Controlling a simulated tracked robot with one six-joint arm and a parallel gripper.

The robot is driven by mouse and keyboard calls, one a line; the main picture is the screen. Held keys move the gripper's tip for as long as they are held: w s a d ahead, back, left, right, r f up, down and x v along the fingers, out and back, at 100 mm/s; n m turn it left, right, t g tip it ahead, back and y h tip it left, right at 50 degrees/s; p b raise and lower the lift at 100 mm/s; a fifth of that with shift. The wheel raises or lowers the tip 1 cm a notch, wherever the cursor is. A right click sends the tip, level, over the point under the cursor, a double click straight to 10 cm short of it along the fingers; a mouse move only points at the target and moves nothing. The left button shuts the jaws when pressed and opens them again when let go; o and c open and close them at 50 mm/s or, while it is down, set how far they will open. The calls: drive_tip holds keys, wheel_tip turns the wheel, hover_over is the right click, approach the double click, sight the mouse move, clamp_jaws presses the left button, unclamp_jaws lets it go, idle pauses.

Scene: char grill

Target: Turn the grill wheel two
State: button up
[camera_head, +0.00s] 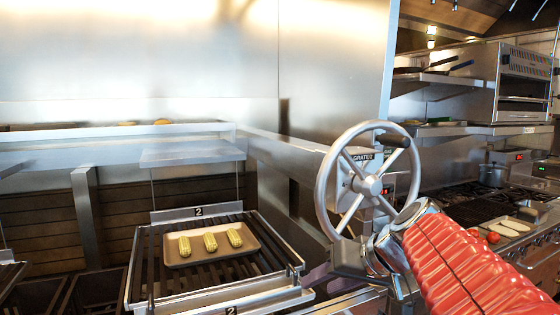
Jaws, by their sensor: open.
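The grill wheel (368,186) is a silver spoked handwheel with a round hub and a dark knob (393,140) at its upper right rim. A plate behind it (362,157) reads "GRATE 2". Grate two (178,278), marked "2", hangs to the left with a tray (222,256) holding three corn cobs (209,241). My gripper (335,267) is at the wheel's lower rim, below the hub. It is open, with no object seen in it. The wheel and wrist partly hide the fingers, so contact with the rim cannot be told.
A steel beam (285,152) runs beside the wheel. On the right are a stove with a pot (492,174), a griddle (480,211), red tomatoes (493,237) and a tray of pale food (515,225). Shelves with pans and an oven (523,85) stand above.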

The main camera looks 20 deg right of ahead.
drive_tip(key=s+d+r+t, duration=0.3)
drive_tip(key=d+r+t, duration=0.2)
drive_tip(key=d+r, duration=0.8)
drive_tip(key=t+h, duration=0.2)
drive_tip(key=t, duration=0.2)
approach(396, 141)
drive_tip(key=s+d, duration=0.1)
drive_tip(key=s, duration=0.2)
drive_tip(key=shift+w+d+f+n, duration=0.15)
drive_tip(key=shift+w+d+n, duration=0.1)
drive_tip(key=shift+n, duration=0.05)
drive_tip(key=shift+w, duration=0.1)
drive_tip(key=shift+w+a, duration=0.2)
drive_tip(key=shift+w, duration=6.65)
drive_tip(key=shift+c, duration=0.5)
clamp_jaws()
